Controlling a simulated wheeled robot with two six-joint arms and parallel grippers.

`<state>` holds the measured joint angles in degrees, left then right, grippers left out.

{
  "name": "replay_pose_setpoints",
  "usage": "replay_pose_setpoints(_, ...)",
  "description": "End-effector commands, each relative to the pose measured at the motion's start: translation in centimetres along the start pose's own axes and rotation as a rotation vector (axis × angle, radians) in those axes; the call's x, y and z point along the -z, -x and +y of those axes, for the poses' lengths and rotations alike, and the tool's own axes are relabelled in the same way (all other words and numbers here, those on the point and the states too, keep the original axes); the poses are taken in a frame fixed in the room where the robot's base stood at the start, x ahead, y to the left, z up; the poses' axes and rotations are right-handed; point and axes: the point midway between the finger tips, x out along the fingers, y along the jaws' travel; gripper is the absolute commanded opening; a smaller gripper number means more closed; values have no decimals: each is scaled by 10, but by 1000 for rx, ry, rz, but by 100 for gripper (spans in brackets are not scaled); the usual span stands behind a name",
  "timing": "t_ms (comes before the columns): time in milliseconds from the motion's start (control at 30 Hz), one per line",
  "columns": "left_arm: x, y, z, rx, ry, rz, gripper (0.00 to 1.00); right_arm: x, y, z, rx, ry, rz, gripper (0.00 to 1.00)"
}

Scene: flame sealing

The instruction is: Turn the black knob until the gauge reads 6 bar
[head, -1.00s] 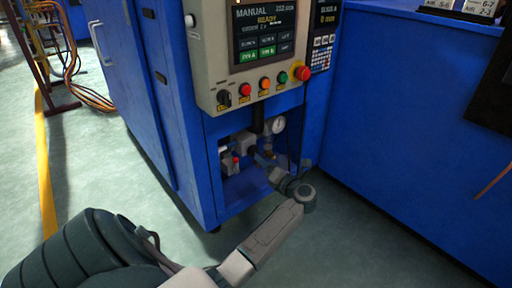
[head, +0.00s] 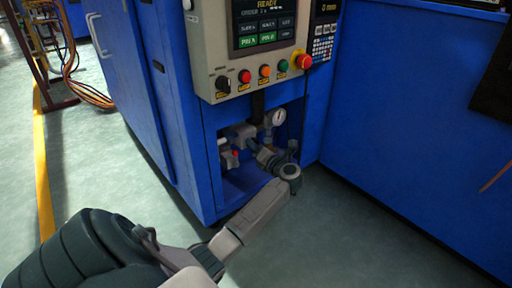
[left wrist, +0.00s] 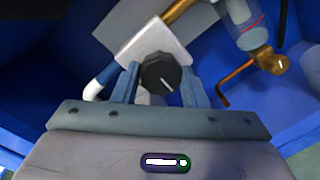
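In the head view the left gripper (head: 262,155) reaches into the cabinet recess and hides the knob. The round white gauge (head: 279,117) is above and to the right of the gripper; its reading is too small to tell. My right gripper is not in view.
The blue recess (head: 240,185) holds a small red-topped valve (head: 236,154) left of the gripper. The control panel (head: 207,60) overhangs it. A brass fitting (left wrist: 268,60) and a clear bowl (left wrist: 245,20) sit close on the right in the wrist view.

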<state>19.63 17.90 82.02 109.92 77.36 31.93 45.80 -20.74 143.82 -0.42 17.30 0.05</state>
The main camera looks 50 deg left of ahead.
Motion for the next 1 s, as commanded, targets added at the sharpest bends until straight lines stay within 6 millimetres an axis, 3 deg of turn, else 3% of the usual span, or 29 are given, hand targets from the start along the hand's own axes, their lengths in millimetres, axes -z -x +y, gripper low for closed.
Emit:
replay_pose_setpoints(167, 0, 0, 0, -1, 25, -1, 17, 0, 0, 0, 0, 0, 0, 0)
replay_pose_setpoints(567, 2, 0, -2, -20, 329, -20, 17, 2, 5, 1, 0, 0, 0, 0)
replay_pose_setpoints(900, 1, 1, -2, -21, 352, -21, 17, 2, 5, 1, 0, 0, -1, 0)
replay_pose_setpoints(933, 1, 1, -2, -21, 352, -21, 41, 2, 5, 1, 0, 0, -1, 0)
replay_pose_setpoints(1000, 1, 1, -2, -21, 352, -21, 55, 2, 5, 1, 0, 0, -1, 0)
